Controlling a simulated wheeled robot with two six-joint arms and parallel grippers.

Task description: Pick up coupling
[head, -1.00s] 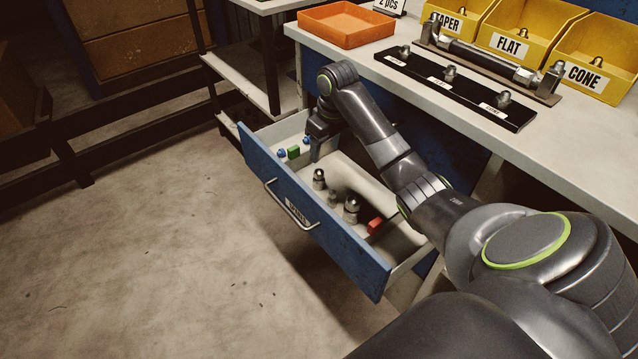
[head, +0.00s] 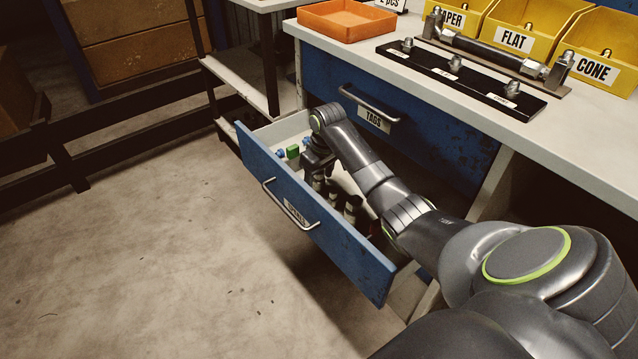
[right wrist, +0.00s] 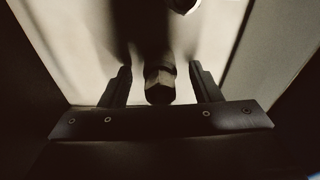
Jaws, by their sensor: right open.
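Several metal couplings stand in the open blue drawer (head: 330,240). In the head view, one coupling (head: 352,208) stands toward the drawer's near right part, and others are partly hidden in the shadow of my arm. My right gripper (head: 318,172) is lowered into the drawer over the couplings. In the right wrist view, the open right gripper (right wrist: 161,72) has one finger on each side of a dark coupling with a hex-shaped end (right wrist: 160,84). I see gaps between it and both fingers. My left gripper is in neither view.
A green block (head: 292,151) and small blue pieces lie at the drawer's left end. The drawer walls are close around my gripper. Above are a closed drawer labelled TAGS (head: 400,115), an orange tray (head: 346,20), a black rack of fittings (head: 460,78) and yellow bins (head: 515,35).

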